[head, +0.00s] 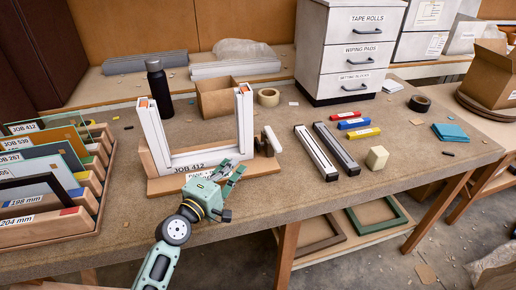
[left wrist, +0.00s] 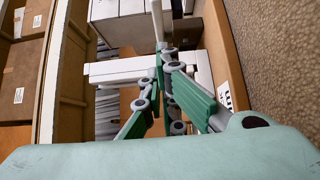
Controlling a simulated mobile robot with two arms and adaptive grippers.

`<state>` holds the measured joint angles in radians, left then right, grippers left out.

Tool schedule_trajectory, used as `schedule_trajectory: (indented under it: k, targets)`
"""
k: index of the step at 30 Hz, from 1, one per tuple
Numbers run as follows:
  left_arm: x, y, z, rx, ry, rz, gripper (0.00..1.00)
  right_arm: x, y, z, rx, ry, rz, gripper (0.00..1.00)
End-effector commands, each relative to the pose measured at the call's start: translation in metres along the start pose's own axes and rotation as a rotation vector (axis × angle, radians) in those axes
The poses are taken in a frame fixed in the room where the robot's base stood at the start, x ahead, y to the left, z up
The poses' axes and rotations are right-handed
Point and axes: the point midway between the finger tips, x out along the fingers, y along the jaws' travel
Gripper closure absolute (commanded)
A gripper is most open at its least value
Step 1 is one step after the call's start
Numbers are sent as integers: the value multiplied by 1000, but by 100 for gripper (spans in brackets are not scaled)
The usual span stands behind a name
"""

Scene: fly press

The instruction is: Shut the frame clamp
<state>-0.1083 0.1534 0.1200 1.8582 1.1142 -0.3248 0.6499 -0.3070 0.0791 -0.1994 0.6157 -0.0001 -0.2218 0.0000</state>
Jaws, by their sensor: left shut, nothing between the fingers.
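The frame clamp is a wooden stand (head: 160,186) labelled JOB 412, holding a white U-shaped frame (head: 205,155) upright. At its right end is a small dark clamp part (head: 262,145) with a pale lever (head: 272,139) that leans upward. My left gripper (head: 238,172) is shut and empty, in front of the stand's front face, left of and below the lever. In the left wrist view my gripper's fingers (left wrist: 160,65) are together, with white bars (left wrist: 120,68) and a wooden edge (left wrist: 216,45) behind them. My right gripper is not in view.
Two metal-edged bars (head: 316,153) and a cream block (head: 377,158) lie to the right. A rack of labelled frames (head: 50,225) stands at the left. A black bottle (head: 158,88), a cardboard box (head: 215,98) and drawers (head: 352,50) stand behind. The table's front edge is near my arm.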

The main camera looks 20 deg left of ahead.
Motion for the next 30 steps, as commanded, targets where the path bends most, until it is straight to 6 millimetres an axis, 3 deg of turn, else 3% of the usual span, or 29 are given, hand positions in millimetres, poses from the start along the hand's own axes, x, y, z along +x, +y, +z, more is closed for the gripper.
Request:
schedule_trajectory:
  k: [12, 19, 30]
  targets:
    - [82, 2, 3, -1, -2, 0, 100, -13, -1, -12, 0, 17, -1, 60]
    - [101, 2, 25, -1, -1, 0, 100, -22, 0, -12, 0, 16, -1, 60]
    - [105, 0, 29, 0, -1, 0, 100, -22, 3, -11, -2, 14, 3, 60]
